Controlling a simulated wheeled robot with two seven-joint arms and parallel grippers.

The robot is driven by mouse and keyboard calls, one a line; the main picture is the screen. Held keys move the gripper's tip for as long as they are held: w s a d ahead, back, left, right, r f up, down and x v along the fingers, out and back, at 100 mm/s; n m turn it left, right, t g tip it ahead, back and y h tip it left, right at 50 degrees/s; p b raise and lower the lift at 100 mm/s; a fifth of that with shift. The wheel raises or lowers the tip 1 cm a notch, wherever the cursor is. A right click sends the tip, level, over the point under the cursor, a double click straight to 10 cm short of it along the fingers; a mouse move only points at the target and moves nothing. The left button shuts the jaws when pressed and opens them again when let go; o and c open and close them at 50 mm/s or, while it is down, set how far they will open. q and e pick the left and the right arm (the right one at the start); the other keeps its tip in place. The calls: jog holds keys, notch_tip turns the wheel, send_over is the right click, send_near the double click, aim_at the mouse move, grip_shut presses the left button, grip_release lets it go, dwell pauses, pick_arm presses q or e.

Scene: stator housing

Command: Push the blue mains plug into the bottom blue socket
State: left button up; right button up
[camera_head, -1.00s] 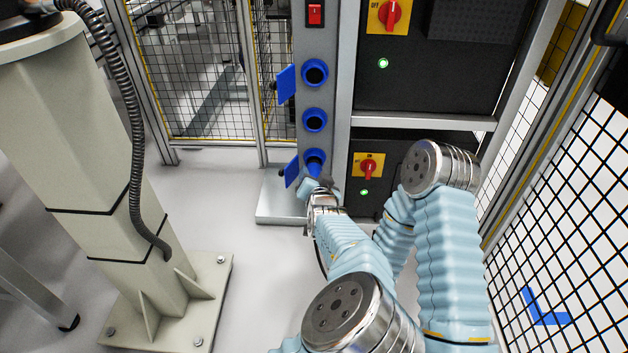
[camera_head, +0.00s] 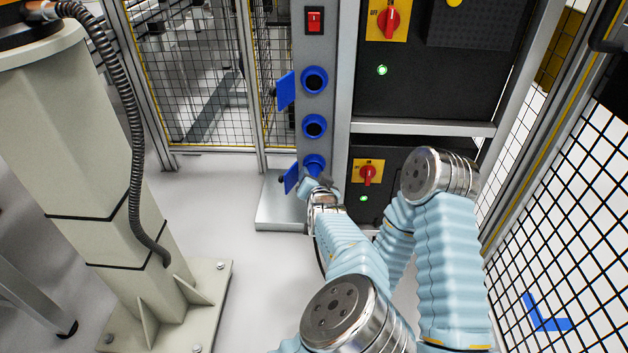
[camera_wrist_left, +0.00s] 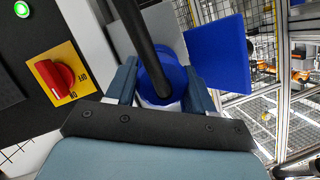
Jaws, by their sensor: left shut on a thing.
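My left gripper (camera_head: 322,191) is shut on the blue mains plug (camera_head: 314,173), right at the bottom blue socket (camera_head: 313,160). In the left wrist view my left gripper (camera_wrist_left: 163,92) has a finger on either side of the blue plug (camera_wrist_left: 176,80). A thick black cable (camera_wrist_left: 150,45) runs across the plug there. The plug is at the socket mouth. How deep it sits cannot be told, as the gripper and cable hide the joint. The bottom socket's blue flap (camera_head: 291,178) hangs open to the left. My right gripper is not in view.
The middle socket (camera_head: 314,126) and top socket (camera_head: 314,80) are empty, above on the grey post. A red switch (camera_head: 314,20) is at the top. A black cabinet with a red rotary knob (camera_head: 368,174) stands close right. Floor at left is clear up to a pedestal (camera_head: 150,290).

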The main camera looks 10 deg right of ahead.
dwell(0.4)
pick_arm(q)
jog(key=o, duration=1.3)
jog(key=shift+c, duration=0.2)
jog(key=shift+o, duration=0.8)
jog(key=shift+a, duration=0.1)
jog(key=shift+a+r, duration=0.1)
jog(key=shift+a, duration=0.05)
